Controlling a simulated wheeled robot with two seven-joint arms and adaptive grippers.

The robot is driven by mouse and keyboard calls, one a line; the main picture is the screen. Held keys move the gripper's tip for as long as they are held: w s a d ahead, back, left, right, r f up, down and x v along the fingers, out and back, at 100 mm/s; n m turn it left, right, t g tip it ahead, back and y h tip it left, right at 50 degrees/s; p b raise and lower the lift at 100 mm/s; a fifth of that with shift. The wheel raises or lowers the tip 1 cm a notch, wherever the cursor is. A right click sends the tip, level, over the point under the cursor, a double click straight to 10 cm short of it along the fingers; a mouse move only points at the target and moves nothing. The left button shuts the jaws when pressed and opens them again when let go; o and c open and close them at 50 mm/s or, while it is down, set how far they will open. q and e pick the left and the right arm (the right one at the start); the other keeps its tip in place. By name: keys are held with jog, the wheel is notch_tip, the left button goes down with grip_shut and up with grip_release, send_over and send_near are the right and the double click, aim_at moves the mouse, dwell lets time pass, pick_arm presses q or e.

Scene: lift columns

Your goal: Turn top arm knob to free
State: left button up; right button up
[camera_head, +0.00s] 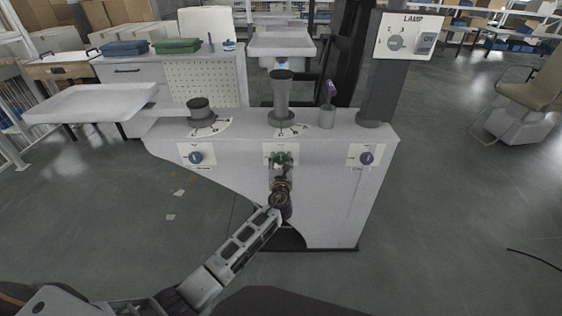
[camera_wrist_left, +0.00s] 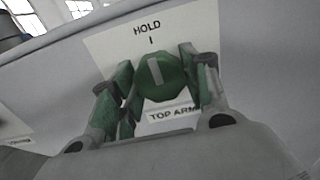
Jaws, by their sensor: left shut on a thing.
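The top arm knob (camera_wrist_left: 160,76) is green with a pale pointer bar, on a white plate (camera_wrist_left: 104,50) marked "HOLD" above and "TOP ARM" below. The bar stands close to upright, toward the "HOLD" mark; the word for the free position is hidden. My left gripper (camera_wrist_left: 157,82) has its green-padded fingers on both sides of the knob and is shut on it. In the head view the left gripper (camera_head: 281,166) covers much of this middle plate on the console's front. My right gripper is not in view.
A lamp panel (camera_head: 404,37) stands at right.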

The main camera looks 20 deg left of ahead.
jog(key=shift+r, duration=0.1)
pick_arm(q)
jog(key=shift+f+n+b, duration=0.1)
jog(key=shift+n+b, duration=0.2)
jog(key=shift+n, duration=0.4)
jog(key=n+b, duration=0.1)
jog(key=n, duration=0.3)
jog(key=shift+b, duration=0.3)
jog(key=n+b, duration=0.1)
jog(key=n, duration=0.2)
jog(key=shift+b, duration=0.35)
jog(key=n+b, duration=0.2)
jog(key=n, duration=0.2)
jog(key=n+b, duration=0.2)
jog(key=n, duration=0.1)
jog(key=shift+n+b, duration=0.45)
jog(key=shift+n, duration=0.85)
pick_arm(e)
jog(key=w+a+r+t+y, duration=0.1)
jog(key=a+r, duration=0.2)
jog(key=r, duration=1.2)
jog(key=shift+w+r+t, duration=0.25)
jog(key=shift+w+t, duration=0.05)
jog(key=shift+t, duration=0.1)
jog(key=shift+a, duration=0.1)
